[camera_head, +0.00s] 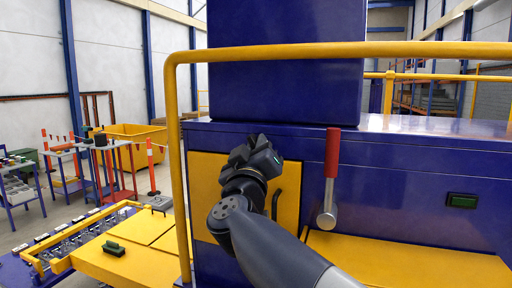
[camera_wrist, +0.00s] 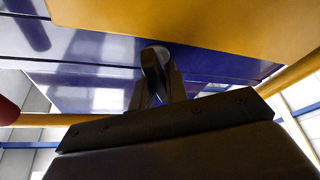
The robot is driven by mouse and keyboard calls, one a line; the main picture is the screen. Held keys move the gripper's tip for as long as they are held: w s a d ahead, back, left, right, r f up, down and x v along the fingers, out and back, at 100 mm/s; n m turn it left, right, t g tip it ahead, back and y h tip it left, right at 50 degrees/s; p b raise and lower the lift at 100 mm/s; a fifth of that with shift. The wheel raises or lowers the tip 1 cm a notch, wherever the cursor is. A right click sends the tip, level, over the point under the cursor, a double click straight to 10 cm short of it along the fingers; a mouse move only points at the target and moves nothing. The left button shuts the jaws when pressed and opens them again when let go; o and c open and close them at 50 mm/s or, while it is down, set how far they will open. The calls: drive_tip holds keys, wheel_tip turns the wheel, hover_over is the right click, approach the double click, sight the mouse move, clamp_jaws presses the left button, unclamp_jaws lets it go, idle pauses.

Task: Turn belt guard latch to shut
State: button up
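The yellow belt guard panel (camera_head: 207,178) is set in the front of the blue machine and also fills the top of the wrist view (camera_wrist: 200,22). My gripper (camera_head: 254,146) is at the upper part of this panel in the head view. In the wrist view its fingers (camera_wrist: 157,92) stand a small gap apart, close around a dark rounded piece (camera_wrist: 155,62), which may be the latch. I cannot tell whether they press on it. My gripper and arm hide the latch area in the head view. A dark curved handle (camera_head: 276,205) shows on the panel beside my wrist.
A red-handled lever (camera_head: 332,155) with a grey knob hangs right of the panel. A yellow rail (camera_head: 330,50) crosses in front of the machine, its post (camera_head: 175,170) left of my arm. Tables and barriers stand at left.

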clamp_jaws()
drive_tip(key=shift+m, duration=0.5)
drive_tip(key=m+h, duration=0.1)
drive_tip(key=m, duration=0.1)
drive_tip(key=shift+m+h, duration=0.3)
drive_tip(key=shift+d+m+g+h, duration=0.15)
drive_tip(key=shift+m+h, duration=0.6)
drive_tip(key=shift+m, duration=0.6)
drive_tip(key=shift+a+m+g+h, duration=0.15)
drive_tip(key=shift+m+h, duration=0.6)
drive_tip(key=shift+m, duration=0.6)
drive_tip(key=shift+d, duration=0.15)
drive_tip(key=shift+o, duration=2.3)
unclamp_jaws()
